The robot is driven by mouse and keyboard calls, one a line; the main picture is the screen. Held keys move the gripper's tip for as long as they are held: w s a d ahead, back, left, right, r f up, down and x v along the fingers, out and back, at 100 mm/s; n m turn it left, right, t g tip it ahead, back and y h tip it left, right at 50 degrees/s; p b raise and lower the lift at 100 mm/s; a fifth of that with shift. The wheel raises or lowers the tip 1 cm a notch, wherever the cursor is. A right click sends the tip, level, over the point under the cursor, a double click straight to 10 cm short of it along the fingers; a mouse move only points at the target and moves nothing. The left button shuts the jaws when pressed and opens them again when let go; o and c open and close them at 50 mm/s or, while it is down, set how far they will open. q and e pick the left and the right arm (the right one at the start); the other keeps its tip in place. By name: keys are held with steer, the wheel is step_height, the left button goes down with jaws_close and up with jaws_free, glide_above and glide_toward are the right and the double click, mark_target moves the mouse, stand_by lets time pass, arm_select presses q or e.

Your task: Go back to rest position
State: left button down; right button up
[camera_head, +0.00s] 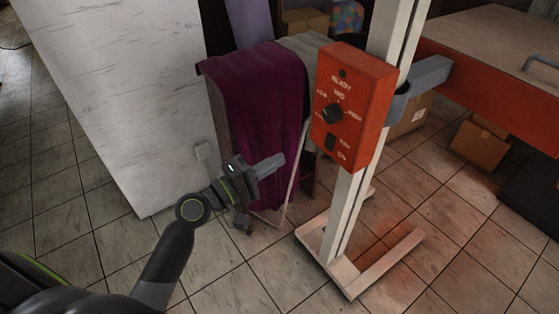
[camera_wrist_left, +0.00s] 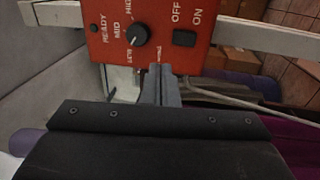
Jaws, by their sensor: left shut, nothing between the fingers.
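My left gripper (camera_head: 270,166) is shut and empty in the head view, to the left of and below the red control box (camera_head: 352,105). A gap shows between the fingertips and the box. In the left wrist view the shut fingers (camera_wrist_left: 160,88) point toward the box (camera_wrist_left: 160,55). The box has a black knob (camera_head: 332,113) and a black ON/OFF switch (camera_head: 331,141); these also show in the left wrist view as the knob (camera_wrist_left: 137,34) and the switch (camera_wrist_left: 184,38). My right gripper is not in view.
The box is mounted on a white post (camera_head: 350,208) with a floor base (camera_head: 385,262). A purple cloth (camera_head: 262,110) hangs behind my left gripper. A pale panel (camera_head: 125,95) stands at left. An orange-edged table (camera_head: 490,80) is at right, with cardboard boxes (camera_head: 480,143) below. Tiled floor is open in front.

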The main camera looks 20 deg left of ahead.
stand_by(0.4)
arm_select(q)
steer(key=a+f+g+y, duration=0.1)
steer(key=a+f+y, duration=0.2)
steer(key=f, duration=0.8)
steer(key=a+f+g+y, duration=0.2)
steer(key=a+f+y, duration=0.1)
steer(key=f, duration=0.8)
steer(key=s+a+f+m+g+y, duration=0.15)
steer(key=s+f, duration=0.25)
steer(key=f, duration=0.4)
steer(key=s+a+f+g+y, duration=0.2)
steer(key=s+a+f, duration=0.15)
steer(key=f, duration=0.45)
steer(key=s+f+m+g+y, duration=0.1)
steer(key=s+f+m+g, duration=0.1)
steer(key=s+f, duration=0.4)
steer(key=s+a+f+m+g+p, duration=0.1)
steer(key=s+f+m+g, duration=0.2)
steer(key=s, duration=1.4)
steer(key=s+f+m+g+y, duration=0.1)
steer(key=s+f+m+g, duration=0.2)
steer(key=s+f, duration=0.7)
steer(key=shift+s+a+m+y+p, duration=0.15)
steer(key=shift+s+m+y+p, duration=0.2)
steer(key=shift+s, duration=0.45)
